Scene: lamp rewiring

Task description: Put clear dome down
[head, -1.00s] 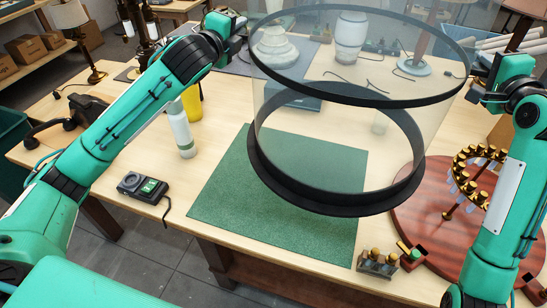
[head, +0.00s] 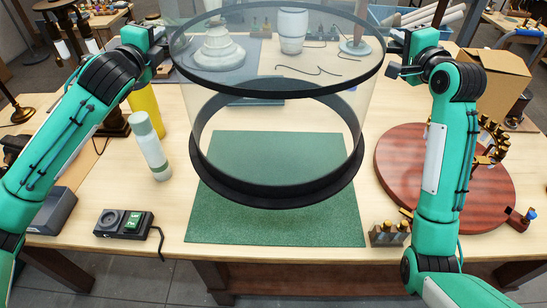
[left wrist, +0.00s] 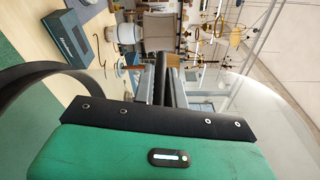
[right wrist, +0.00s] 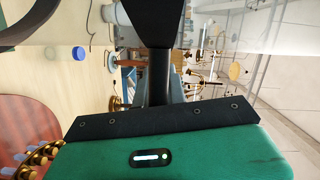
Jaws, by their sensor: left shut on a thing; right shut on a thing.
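The clear dome is a wide see-through cylinder with a black upper rim (head: 278,92) and a black lower band (head: 278,199). It is upright in front of me, over the green mat (head: 220,228). The mat shows through and below it; any gap under the band is hard to judge. My left gripper (head: 163,58) is shut on the upper rim at the left side, and the left wrist view shows the rim between its jaws (left wrist: 160,80). My right gripper (head: 394,62) is shut on the rim at the right side, also seen in the right wrist view (right wrist: 160,85).
A white-green bottle (head: 150,147) and a black device (head: 124,223) stand left of the mat. A round red-brown board (head: 400,160) and a small holder with brass parts (head: 388,234) are at the right. A cardboard box (head: 490,78) stands behind my right arm.

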